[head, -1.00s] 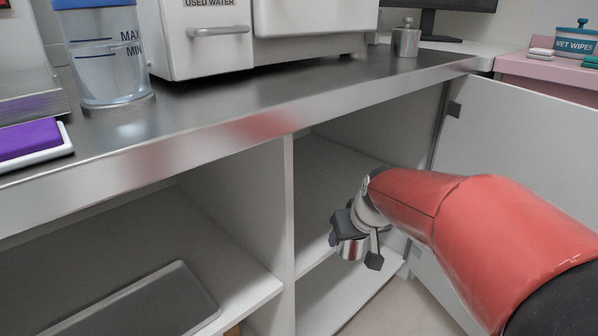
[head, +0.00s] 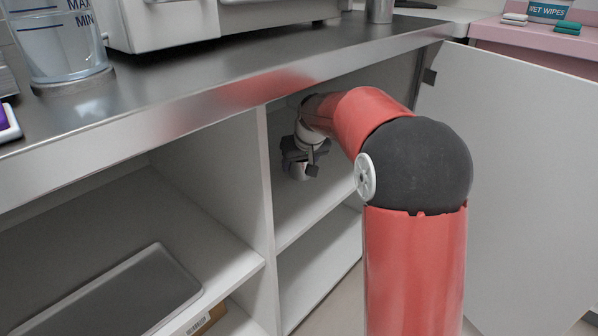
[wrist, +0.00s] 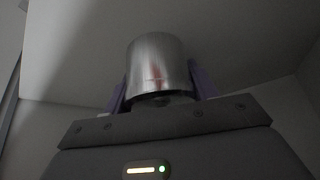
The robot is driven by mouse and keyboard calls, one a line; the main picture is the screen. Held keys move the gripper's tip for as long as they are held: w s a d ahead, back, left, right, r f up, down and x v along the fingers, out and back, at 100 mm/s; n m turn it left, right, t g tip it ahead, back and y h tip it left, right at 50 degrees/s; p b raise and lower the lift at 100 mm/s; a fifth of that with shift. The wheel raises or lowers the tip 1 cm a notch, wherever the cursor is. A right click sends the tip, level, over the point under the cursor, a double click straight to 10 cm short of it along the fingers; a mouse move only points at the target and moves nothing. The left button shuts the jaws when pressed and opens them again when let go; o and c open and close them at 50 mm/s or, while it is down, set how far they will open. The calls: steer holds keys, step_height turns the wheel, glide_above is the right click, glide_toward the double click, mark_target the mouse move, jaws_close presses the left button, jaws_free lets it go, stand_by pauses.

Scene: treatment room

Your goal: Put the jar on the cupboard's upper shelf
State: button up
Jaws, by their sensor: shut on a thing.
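My gripper (head: 303,160) is inside the cupboard's right-hand compartment, shut on a small shiny metal jar (head: 299,173). In the wrist view the jar (wrist: 157,62) sits between the two purple-grey fingers (wrist: 160,88). The cupboard's upper shelf (head: 308,212) is a pale board below the jar. The jar appears to be over this shelf; I cannot tell whether it touches it. My arm hides the right part of the compartment.
The cupboard door (head: 510,170) stands open on the right. The steel counter (head: 240,75) overhangs the compartment, and an upright divider (head: 262,190) bounds it on the left. A grey tray (head: 120,295) lies in the left compartment. The visible shelf surface is clear.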

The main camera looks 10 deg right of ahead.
mark_target(299, 172)
steer(key=shift+w+f, duration=0.15)
steer(key=shift+w, duration=0.25)
steer(key=shift+s+f+b, duration=0.1)
steer(key=shift+f+b, duration=0.4)
steer(key=shift+f, duration=1.1)
steer(key=shift+f, duration=0.2)
steer(key=o, duration=1.1)
steer(key=shift+r, duration=0.1)
